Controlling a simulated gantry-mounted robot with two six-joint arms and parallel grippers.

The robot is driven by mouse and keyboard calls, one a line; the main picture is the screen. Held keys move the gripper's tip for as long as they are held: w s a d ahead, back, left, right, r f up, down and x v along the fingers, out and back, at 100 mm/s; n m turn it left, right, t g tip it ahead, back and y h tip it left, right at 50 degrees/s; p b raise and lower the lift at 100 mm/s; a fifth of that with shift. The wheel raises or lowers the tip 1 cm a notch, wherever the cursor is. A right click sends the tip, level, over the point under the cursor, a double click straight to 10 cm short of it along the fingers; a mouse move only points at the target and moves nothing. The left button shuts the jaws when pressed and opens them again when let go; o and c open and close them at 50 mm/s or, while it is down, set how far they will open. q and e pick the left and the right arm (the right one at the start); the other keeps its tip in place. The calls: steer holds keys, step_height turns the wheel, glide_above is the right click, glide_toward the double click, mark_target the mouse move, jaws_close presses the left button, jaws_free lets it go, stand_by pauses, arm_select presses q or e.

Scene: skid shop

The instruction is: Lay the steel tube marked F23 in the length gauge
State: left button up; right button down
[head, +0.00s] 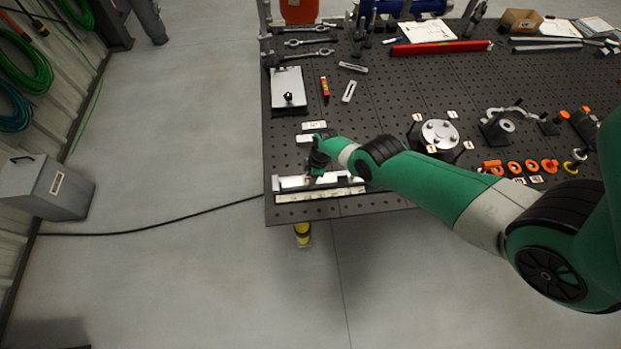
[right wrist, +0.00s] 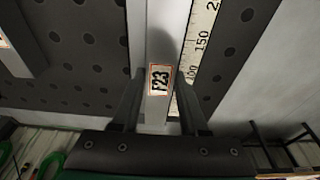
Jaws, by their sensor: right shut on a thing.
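My right gripper (head: 316,174) is over the front left corner of the perforated table. It is shut on the steel tube, a pale bar with an orange-edged F23 label, which shows between the two fingers in the right wrist view (right wrist: 166,35). The length gauge (head: 320,195) lies along the table's front edge, with a pale ruled scale that also shows in the right wrist view (right wrist: 203,35). The tube is alongside the scale and roughly parallel to it. I cannot tell whether it rests on the gauge or hangs just above. My left gripper is out of view.
A round flange (head: 439,134) and orange fittings (head: 514,167) are to the right, beyond my arm.

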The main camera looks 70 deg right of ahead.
steer(key=shift+f, duration=0.15)
steer(key=shift+c, duration=1.8)
jaws_free()
steer(key=shift+o, duration=0.2)
steer(key=shift+o, duration=1)
steer(key=shift+r, duration=0.2)
steer(key=shift+s+d+r+p, duration=0.1)
steer(key=shift+s+r+p, duration=0.05)
steer(key=shift+r+p, duration=0.65)
steer(key=shift+s+d+r+p, duration=0.1)
steer(key=shift+r+p, duration=0.5)
steer(key=shift+p, duration=0.25)
